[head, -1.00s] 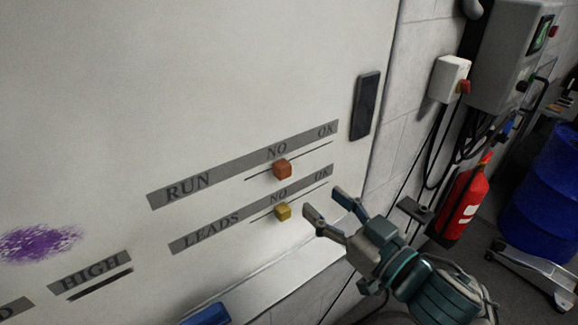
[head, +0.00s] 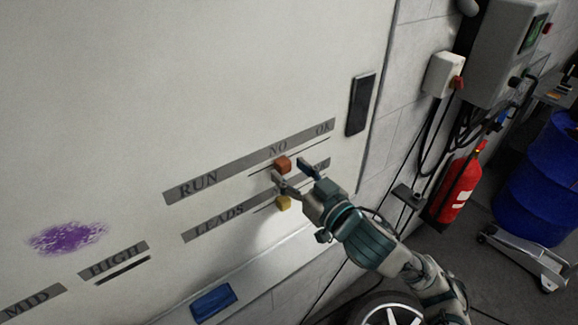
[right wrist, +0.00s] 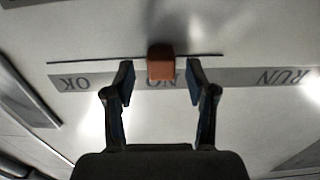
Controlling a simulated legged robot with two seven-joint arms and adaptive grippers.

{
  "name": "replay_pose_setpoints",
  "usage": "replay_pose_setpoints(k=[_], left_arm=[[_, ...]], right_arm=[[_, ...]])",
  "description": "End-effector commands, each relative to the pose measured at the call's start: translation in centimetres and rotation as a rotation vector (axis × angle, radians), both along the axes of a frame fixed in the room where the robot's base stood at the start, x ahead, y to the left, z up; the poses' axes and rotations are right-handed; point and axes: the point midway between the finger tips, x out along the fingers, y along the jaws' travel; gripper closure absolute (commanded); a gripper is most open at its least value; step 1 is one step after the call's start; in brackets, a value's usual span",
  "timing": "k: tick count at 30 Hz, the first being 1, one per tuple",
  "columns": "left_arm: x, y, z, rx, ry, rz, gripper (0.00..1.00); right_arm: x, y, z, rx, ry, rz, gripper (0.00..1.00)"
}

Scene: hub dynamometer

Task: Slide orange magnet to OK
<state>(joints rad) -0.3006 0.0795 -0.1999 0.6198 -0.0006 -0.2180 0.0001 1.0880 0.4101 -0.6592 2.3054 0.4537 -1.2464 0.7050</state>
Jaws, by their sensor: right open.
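The orange magnet (head: 282,164) sits on the whiteboard's RUN row, below the word NO and on the thin black line. The OK label (head: 322,127) is farther right on the same grey strip. My right gripper (head: 290,172) is open right by the orange magnet, with its fingers toward the board. In the right wrist view the orange magnet (right wrist: 160,62) lies between the two spread fingertips (right wrist: 158,80), with a gap on each side. That view shows the row upside down, with OK (right wrist: 77,83) at the left. My left gripper is not in view.
A yellow magnet (head: 284,203) sits on the LEADS row just below my right gripper. A black board eraser or holder (head: 361,104) is right of OK. A blue object (head: 213,300) lies on the lower ledge. The line from NO to OK is clear.

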Motion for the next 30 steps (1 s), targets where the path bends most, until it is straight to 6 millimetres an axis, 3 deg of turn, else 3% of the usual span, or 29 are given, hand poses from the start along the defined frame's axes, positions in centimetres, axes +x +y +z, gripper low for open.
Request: replay_pose_setpoints(k=[12, 13, 18, 20, 26, 30], left_arm=[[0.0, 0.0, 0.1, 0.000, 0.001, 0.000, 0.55], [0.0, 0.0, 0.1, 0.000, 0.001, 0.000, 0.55], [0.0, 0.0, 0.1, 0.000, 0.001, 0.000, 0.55], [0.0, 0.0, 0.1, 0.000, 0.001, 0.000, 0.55], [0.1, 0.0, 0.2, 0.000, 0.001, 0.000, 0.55], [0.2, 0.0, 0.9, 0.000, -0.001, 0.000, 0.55]], right_arm=[[1.0, 0.7, 0.1, 0.000, -0.001, -0.001, 0.44], [1.0, 0.7, 0.1, 0.000, -0.001, -0.001, 0.46], [1.0, 0.7, 0.1, 0.000, -0.001, -0.001, 0.89], [1.0, 0.7, 0.1, 0.000, -0.001, -0.001, 1.00], [1.1, 0.6, 0.1, 0.000, -0.001, -0.001, 1.00], [2.3, -1.1, 0.2, -0.002, 0.002, -0.005, 1.00]])
